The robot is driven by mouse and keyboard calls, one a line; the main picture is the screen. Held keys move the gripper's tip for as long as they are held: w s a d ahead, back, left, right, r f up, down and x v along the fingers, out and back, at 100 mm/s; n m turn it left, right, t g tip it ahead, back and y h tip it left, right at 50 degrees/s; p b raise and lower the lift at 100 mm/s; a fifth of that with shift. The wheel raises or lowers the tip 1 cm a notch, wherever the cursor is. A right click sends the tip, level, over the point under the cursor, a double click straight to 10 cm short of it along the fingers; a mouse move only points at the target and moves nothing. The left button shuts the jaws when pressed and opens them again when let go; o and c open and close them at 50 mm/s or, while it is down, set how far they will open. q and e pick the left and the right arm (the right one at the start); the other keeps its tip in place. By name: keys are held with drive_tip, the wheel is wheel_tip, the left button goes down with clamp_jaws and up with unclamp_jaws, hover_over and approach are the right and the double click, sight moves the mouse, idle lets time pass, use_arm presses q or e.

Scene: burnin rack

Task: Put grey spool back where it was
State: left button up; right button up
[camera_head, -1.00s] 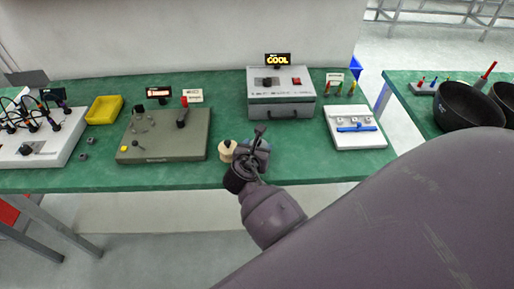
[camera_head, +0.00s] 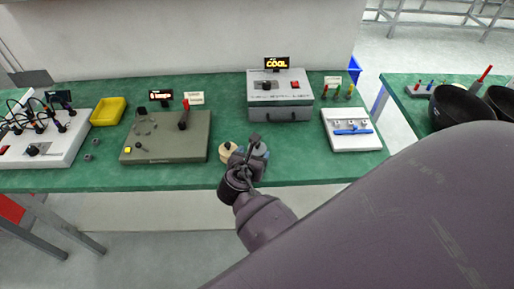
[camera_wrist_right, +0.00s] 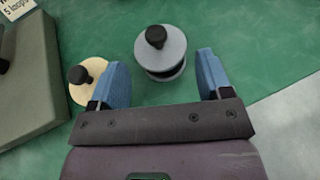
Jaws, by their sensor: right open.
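The grey spool (camera_wrist_right: 162,48), with a black knob on top, stands upright on the green bench in the right wrist view. My right gripper (camera_wrist_right: 161,68) is open, with its blue fingers apart. The spool lies ahead of the gap between the fingertips, and neither finger visibly touches it. In the head view my right gripper (camera_head: 252,150) is over the front of the bench and hides most of that spot. A cream spool (camera_head: 228,151) with a black knob stands just left of it; it also shows beside the left finger in the wrist view (camera_wrist_right: 82,92). My left gripper is out of view.
A grey-green panel box (camera_head: 165,150) stands left of the spools. A grey oven-like box (camera_head: 280,108) with a "COOL" display is behind. A white tray (camera_head: 352,142) with a blue bar is to the right. A yellow bin (camera_head: 108,111) is at the left.

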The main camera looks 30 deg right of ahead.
drive_tip(key=p+v, duration=0.3)
drive_tip(key=v, duration=0.3)
drive_tip(key=shift+r+p, duration=0.25)
drive_tip(key=shift+p, duration=0.1)
use_arm(q)
wheel_tip(320, 180, up, 6)
drive_tip(key=shift+w+f+p, duration=0.15)
drive_tip(key=shift+f+p, duration=0.1)
drive_tip(key=shift+p, duration=0.15)
use_arm(e)
drive_tip(key=s+d+f+m+t+y, duration=0.1)
drive_tip(key=s+m+y, duration=0.4)
drive_tip(key=m, duration=0.7)
drive_tip(key=s+d+f+m+t+y, duration=0.2)
drive_tip(key=s+m+y, duration=0.3)
drive_tip(key=s+m, duration=0.4)
drive_tip(key=m, duration=0.4)
drive_tip(key=shift+d+f, duration=0.3)
